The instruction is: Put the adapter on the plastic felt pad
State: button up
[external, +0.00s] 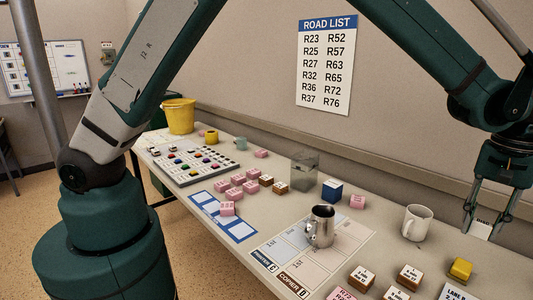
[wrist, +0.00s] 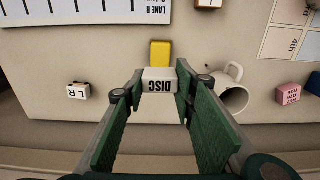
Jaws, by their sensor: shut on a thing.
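My gripper (external: 484,212) is at the right of the external view, above the table and to the right of the white mug (external: 417,223). It is shut on a white block (wrist: 159,82) marked "DISC", which sits between the fingertips in the wrist view. In the external view the block (external: 480,230) is partly hidden by the fingers. A yellow block (external: 460,269) lies on the table nearby and shows just beyond the held block in the wrist view (wrist: 160,53). I cannot make out anything that is clearly an adapter or a plastic felt pad.
A metal jug (external: 321,226) stands on a printed sheet (external: 271,250). Several pink and white labelled blocks, a clear container (external: 304,171), a blue block (external: 332,190) and a yellow bucket (external: 179,116) stand along the table.

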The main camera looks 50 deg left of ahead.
send_over(464, 264)
jog(key=shift+f, duration=3.15)
jog(key=shift+f+b, duration=0.3)
jog(key=shift+f, duration=1.55)
jog(key=shift+f, duration=0.2)
jog(key=o, duration=0.8)
jog(key=shift+c, duration=0.2)
jog(key=shift+r, duration=0.2)
notch_tip(464, 264, up, 12)
jog(key=shift+r+p, duration=0.1)
jog(key=shift+p, duration=0.25)
